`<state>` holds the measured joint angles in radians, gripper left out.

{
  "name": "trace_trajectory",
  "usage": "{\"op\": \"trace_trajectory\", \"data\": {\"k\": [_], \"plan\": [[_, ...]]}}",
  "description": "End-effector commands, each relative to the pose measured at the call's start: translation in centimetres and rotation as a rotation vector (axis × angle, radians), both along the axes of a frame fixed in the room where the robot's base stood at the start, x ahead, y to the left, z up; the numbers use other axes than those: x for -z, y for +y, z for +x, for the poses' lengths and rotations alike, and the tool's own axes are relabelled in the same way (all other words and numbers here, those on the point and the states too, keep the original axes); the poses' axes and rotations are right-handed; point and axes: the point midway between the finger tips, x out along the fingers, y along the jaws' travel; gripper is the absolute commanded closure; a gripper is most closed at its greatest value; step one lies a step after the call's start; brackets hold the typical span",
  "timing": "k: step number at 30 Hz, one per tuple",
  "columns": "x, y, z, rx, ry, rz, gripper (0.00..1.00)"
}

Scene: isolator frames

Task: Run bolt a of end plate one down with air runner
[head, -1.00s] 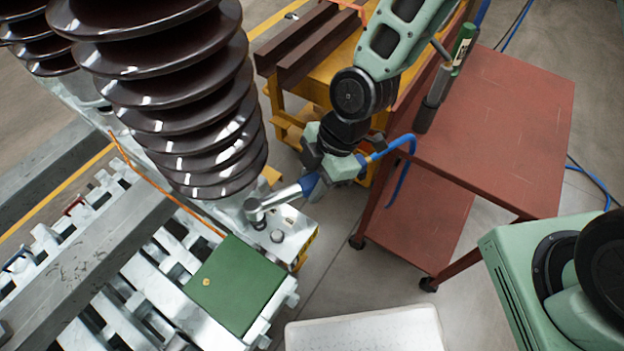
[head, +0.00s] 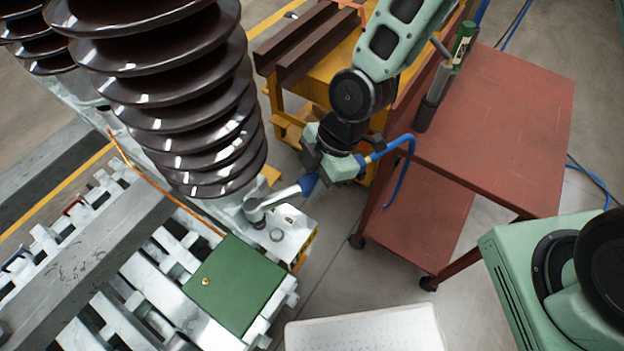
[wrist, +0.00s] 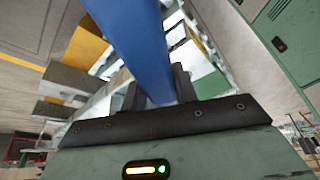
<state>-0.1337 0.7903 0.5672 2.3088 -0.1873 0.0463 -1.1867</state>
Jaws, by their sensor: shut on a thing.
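My gripper (head: 318,176) is shut on the blue handle of the air runner (head: 284,195). The runner is a silver ratchet-like tool with a blue hose at its back end. Its head points left and down over the end plate (head: 294,225), at the foot of the brown ribbed insulator. The head appears to sit on or just above a bolt, which it hides; I cannot tell whether they touch. Another bolt head (head: 276,235) shows on the plate just right of the runner's head. In the wrist view, the blue handle (wrist: 140,40) runs up between the dark fingers.
The brown ribbed insulator (head: 190,120) rises close to the tool. A green plate (head: 235,283) lies in front of the end plate. A white tray (head: 365,332) is at the bottom.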

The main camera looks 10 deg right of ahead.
Motion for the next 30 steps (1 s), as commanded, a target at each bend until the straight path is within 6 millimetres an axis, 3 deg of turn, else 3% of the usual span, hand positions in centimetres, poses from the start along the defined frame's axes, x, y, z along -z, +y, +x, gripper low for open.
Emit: {"op": "trace_trajectory", "data": {"k": [30], "plan": [[1.7,0.1,0.0,0.0,-0.002,0.002,1.0]]}}
